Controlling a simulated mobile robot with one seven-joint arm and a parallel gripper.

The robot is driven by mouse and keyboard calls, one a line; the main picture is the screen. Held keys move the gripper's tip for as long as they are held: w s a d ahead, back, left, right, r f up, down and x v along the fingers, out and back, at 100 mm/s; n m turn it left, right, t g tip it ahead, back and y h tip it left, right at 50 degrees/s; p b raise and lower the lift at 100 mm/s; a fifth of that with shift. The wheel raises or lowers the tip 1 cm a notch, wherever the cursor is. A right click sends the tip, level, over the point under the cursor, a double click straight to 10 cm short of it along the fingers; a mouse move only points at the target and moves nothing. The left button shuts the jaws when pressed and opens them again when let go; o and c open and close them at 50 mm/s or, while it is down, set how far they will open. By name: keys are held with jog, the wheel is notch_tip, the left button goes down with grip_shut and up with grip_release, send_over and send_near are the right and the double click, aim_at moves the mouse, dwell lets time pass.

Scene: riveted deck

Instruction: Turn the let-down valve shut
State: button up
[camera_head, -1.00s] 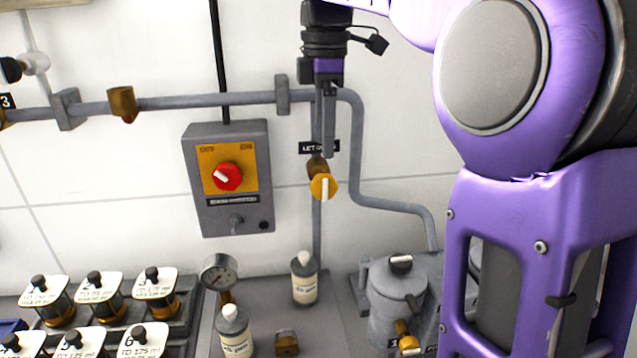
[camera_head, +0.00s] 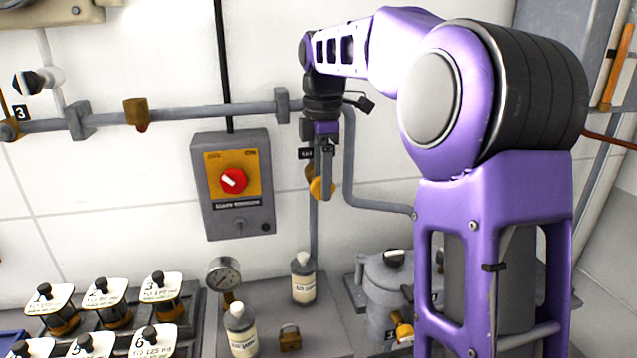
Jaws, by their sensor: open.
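The let-down valve (camera_head: 316,188) is a brass body with a yellow knob on the vertical grey pipe, below a black label that is now mostly covered. My gripper (camera_head: 327,196) points down right in front of the valve and hides part of the knob and its handle. The gripper is open, its fingers seen nearly edge-on. I cannot tell whether the fingers touch the knob or stand around it.
A grey switch box (camera_head: 205,175) with a red knob is on the wall to the left. Below stand a pressure gauge (camera_head: 223,273), bottles (camera_head: 303,280), a padlock (camera_head: 290,338) and a grey pot (camera_head: 385,290). Several labelled jars (camera_head: 108,300) sit at lower left.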

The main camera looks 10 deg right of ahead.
jog(key=shift+f, duration=0.15)
grip_shut()
dwell(0.4)
